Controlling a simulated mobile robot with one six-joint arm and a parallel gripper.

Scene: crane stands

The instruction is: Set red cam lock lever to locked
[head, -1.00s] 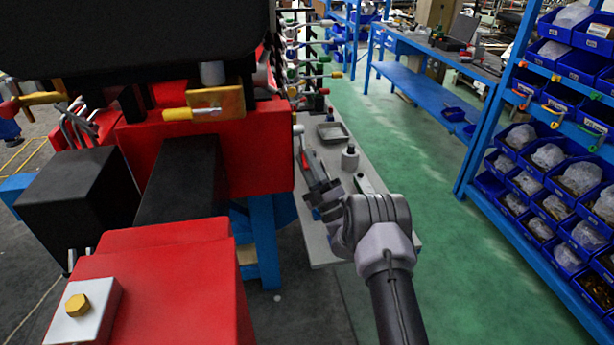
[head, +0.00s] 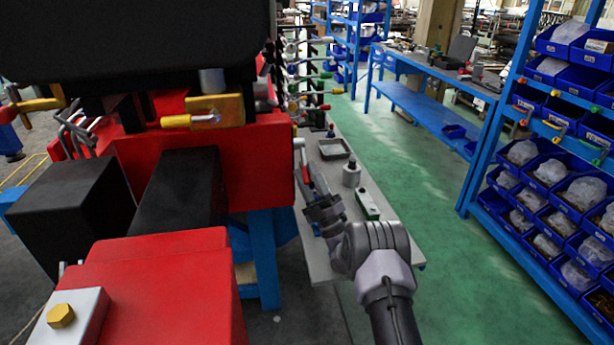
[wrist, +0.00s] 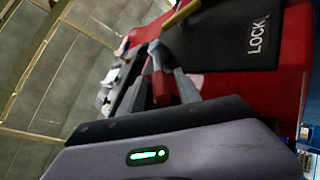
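The red cam lock lever (wrist: 160,88) shows in the wrist view, between the two grey fingers of my gripper (wrist: 156,52). The fingers slant inward and come together on the lever, with its red handle end toward my palm. A black plate marked LOCK (wrist: 235,45) lies to the right of the lever. In the head view, the lever (head: 304,174) is a small red piece at the right side of the red machine (head: 195,150). My gripper (head: 311,192) is at it, with the fingertips partly hidden by their small size.
A blue rack of bins (head: 560,130) stands at the right. Green floor (head: 450,240) lies clear between them.

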